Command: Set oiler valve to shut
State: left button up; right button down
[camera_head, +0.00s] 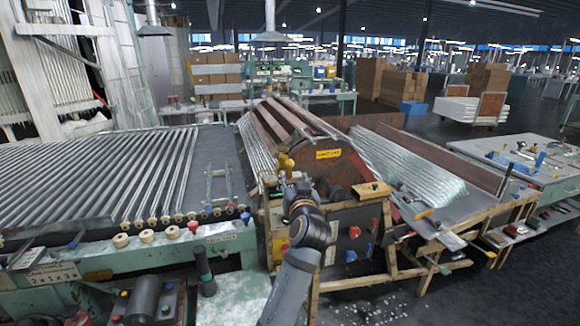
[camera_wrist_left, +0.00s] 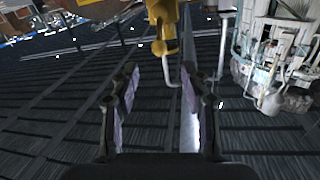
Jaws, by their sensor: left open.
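My left gripper (camera_wrist_left: 158,78) is open and empty, its two fingers spread in the left wrist view. Ahead of the fingertips is a yellow fitting (camera_wrist_left: 163,25) with a rounded knob and a thin bent grey piece below it; it appears to be the oiler valve. In the head view the small yellow fitting (camera_head: 285,162) stands at the left end of the red-brown machine, just beyond my left gripper (camera_head: 291,186). The fingers look apart from it. I cannot tell the valve's setting. My right gripper is not in view.
The red-brown machine (camera_head: 325,172) carries a yellow label and glass tubes. A tube conveyor (camera_head: 95,180) fills the left. A wooden-framed control box (camera_head: 350,235) with red and blue knobs stands beside my arm. A pale green workbench (camera_head: 555,180) is at right.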

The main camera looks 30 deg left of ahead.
aim_at(291, 166)
pick_arm(q)
jog(key=p+x, duration=0.3)
jog(key=x, duration=0.7)
jog(key=shift+w, duration=0.25)
jog(key=shift+f, duration=0.1)
grip_shut()
